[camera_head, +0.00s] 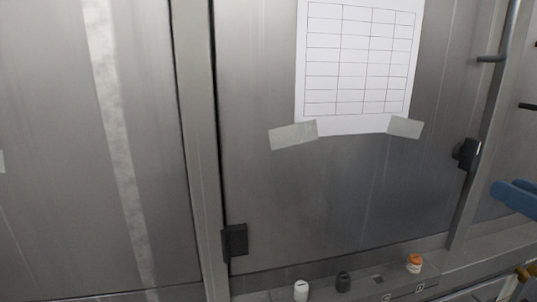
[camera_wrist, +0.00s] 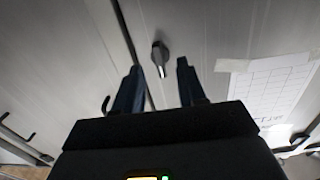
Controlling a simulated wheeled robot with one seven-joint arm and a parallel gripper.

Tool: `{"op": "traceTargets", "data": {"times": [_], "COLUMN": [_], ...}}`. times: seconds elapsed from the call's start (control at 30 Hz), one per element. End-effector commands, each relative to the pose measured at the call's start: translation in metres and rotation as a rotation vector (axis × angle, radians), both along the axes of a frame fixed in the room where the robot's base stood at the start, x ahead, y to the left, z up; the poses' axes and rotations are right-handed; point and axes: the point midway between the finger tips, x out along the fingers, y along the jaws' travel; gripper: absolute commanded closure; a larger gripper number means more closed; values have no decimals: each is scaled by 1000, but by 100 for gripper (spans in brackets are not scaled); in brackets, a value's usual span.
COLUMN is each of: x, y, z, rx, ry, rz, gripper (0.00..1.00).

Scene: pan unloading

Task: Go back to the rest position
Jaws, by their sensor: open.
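My gripper (camera_wrist: 160,64) shows in the wrist view, with its two dark fingers spread apart. There is nothing between the fingers. Behind the gap, a dark latch knob (camera_wrist: 161,52) sits on a steel panel (camera_wrist: 215,30); I cannot tell how far it is from the fingertips. No pan can be made out in either view.
In the head view, a steel door (camera_head: 330,200) carries a taped paper chart (camera_head: 360,65), a black hinge (camera_head: 235,240) and a dark latch (camera_head: 467,153). Small containers, one orange-topped (camera_head: 414,264), stand on a ledge below. A blue object (camera_head: 515,195) juts in at right.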

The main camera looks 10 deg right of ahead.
Motion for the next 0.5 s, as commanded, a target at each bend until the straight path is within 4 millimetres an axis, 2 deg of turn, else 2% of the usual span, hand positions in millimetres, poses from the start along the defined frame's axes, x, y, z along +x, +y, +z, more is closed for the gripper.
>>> {"op": "traceTargets", "data": {"times": [0.03, 0.27, 0.5], "x": [0, -13, -54], "y": [9, 49, 95], "z": [-19, -99, -168], "rx": [32, 144, 183], "ry": [18, 82, 153], "rz": [-11, -100, -172], "gripper": [60, 60, 60]}}
